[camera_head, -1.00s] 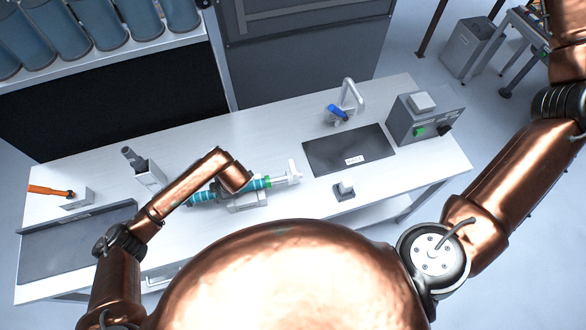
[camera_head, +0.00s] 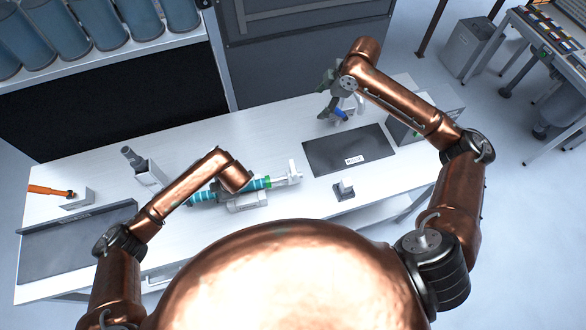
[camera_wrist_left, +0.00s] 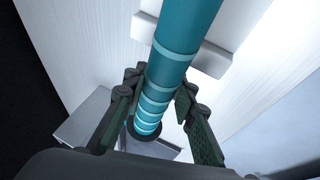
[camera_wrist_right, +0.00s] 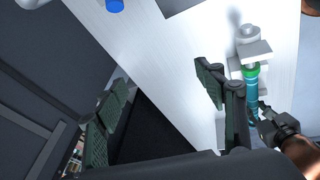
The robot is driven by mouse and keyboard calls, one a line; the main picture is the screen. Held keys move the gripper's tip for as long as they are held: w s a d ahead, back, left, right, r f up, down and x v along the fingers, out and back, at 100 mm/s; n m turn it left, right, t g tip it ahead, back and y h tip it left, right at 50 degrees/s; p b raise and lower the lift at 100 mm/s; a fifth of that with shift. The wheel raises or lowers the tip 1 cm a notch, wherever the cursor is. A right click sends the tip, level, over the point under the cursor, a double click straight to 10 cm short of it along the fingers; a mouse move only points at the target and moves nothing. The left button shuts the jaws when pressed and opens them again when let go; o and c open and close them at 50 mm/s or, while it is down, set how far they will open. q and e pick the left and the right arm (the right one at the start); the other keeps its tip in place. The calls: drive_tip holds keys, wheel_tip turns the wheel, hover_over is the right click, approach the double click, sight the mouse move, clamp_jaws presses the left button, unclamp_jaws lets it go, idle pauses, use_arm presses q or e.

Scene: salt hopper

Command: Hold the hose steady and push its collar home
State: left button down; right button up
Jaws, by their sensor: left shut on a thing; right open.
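The teal ribbed hose (camera_head: 202,197) lies across the middle of the bench, with a green ring, seemingly the collar (camera_head: 266,182), near its right end. A pale fitting (camera_head: 290,174) is to the right of the ring. The ring also shows in the right wrist view (camera_wrist_right: 250,71). My left gripper (camera_wrist_left: 160,88) is shut on the hose, a finger on each side; in the head view my arm hides it. My right gripper (camera_head: 330,92) is open and empty above the bench's back edge, well away from the collar. Whether the collar touches the fitting is unclear.
A blue-handled tap-like fixture (camera_head: 340,115) stands just below my right gripper. A dark mat (camera_head: 330,150) lies to its front, with a grey control box (camera_head: 402,130) at the right. A small grey block (camera_head: 344,190) sits near the front edge. Bare bench lies behind the hose.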

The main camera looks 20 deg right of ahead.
sight(293, 169)
drive_tip(key=s+a+f+n+g+y, duration=0.1)
drive_tip(key=s+a+f+g, duration=0.15)
drive_tip(key=s+a, duration=0.35)
drive_tip(key=s+a+f+n+g+y, duration=0.1)
drive_tip(key=s+a+f, duration=0.3)
drive_tip(key=s, duration=0.3)
drive_tip(key=x, duration=1.2)
drive_tip(key=shift+d+f, duration=0.1)
drive_tip(key=shift+d, duration=0.3)
drive_tip(key=shift+c, duration=0.4)
